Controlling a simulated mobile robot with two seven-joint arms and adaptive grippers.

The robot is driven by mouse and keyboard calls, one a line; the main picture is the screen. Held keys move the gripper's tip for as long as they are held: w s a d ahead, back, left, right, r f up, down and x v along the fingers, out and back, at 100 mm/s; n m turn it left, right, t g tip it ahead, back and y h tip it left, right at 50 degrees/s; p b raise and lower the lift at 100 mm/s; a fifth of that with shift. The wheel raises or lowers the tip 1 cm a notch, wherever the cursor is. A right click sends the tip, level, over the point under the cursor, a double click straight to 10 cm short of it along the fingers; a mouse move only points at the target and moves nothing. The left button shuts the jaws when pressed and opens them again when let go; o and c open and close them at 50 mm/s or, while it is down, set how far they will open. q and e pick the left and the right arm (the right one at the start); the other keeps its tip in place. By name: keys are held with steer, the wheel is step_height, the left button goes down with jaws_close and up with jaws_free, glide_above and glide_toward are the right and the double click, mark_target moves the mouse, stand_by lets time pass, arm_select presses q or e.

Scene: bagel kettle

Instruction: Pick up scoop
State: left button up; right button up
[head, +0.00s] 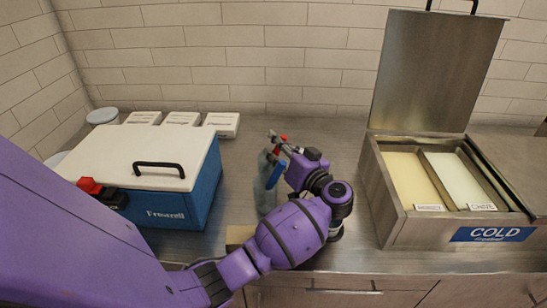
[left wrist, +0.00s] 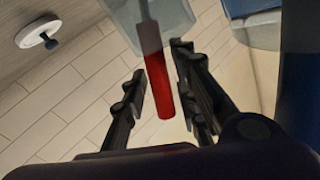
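A scoop with a red handle (left wrist: 157,75) and a clear, greyish body (left wrist: 150,22) shows in the left wrist view. In the head view its red part (head: 279,145) shows just beside my left gripper (head: 284,148), above the counter. The gripper's fingers (left wrist: 160,95) are apart, with the red handle between them and visible gaps at the sides. A translucent grey shape (head: 265,188) and a blue piece (head: 276,176) show just below the gripper; the arm partly hides them. My right gripper is not in view.
A blue cooler (head: 205,185) with a white lid stands left. White boxes (head: 182,119) and a round lidded tub (head: 102,116) stand behind it. A steel "COLD" bin (head: 395,195) with its lid raised stands right. Counter (head: 345,135) behind the gripper is clear.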

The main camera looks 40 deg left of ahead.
arm_select(q)
jaws_close()
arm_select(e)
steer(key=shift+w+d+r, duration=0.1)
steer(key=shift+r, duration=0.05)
arm_select(q)
steer(key=shift+r, duration=0.1)
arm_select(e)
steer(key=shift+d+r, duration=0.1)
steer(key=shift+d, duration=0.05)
